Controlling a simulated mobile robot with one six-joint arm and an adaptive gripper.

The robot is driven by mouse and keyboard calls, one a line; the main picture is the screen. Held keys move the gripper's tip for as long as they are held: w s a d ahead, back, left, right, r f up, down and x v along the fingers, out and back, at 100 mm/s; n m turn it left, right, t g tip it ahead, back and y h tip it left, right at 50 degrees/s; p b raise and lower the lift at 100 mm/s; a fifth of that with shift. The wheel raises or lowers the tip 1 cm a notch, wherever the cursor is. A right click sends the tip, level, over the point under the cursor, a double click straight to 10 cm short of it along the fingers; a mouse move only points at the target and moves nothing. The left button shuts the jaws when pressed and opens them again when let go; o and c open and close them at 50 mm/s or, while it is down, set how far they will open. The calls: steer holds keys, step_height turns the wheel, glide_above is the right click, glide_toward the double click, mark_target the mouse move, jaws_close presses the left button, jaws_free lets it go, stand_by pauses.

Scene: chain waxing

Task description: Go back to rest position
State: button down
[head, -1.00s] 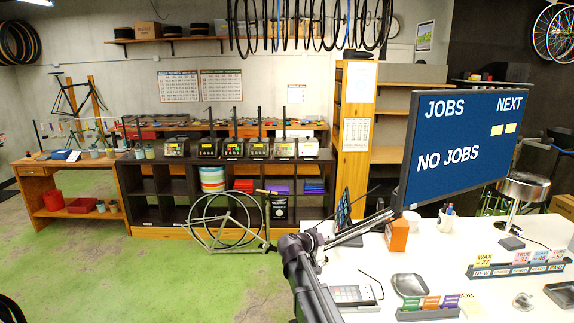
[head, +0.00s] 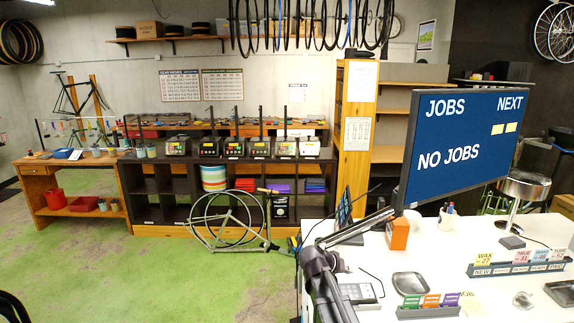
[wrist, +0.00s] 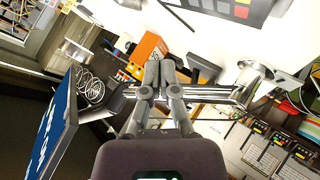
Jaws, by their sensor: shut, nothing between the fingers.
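My gripper (wrist: 164,72) shows in the wrist view with its two grey fingers together and nothing between them. It is in the air, with a metal bar crossing behind the fingers; I cannot tell how close the bar is. In the head view my dark arm rises at the bottom centre, by the left end of the white bench (head: 460,262). The fingers cannot be made out clearly there.
A large monitor (head: 460,145) reading "NO JOBS" stands over the bench. An orange box (head: 398,235), which also shows in the wrist view (wrist: 149,48), a dark tray (head: 410,284) and card holders are on the bench. Green floor lies clear at the left.

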steer(key=s+f+g+y, duration=0.1)
steer(key=s, duration=0.3)
steer(key=s+f+g+y, duration=0.1)
steer(key=s+f, duration=0.1)
steer(key=s, duration=0.2)
steer(key=s+d+f+g+y, duration=0.1)
steer(key=s+f+y, duration=0.1)
steer(key=s, duration=0.2)
steer(key=shift+n, duration=0.3)
steer(key=s+a+f+n+g+y, duration=0.25)
steer(key=s+y, duration=0.25)
steer(key=s, duration=0.6)
step_height(320, 180, down, 8)
steer(key=b, duration=0.8)
steer(key=shift+w+a+m, duration=0.15)
steer(key=shift+a+m, duration=0.2)
steer(key=shift+a, duration=0.1)
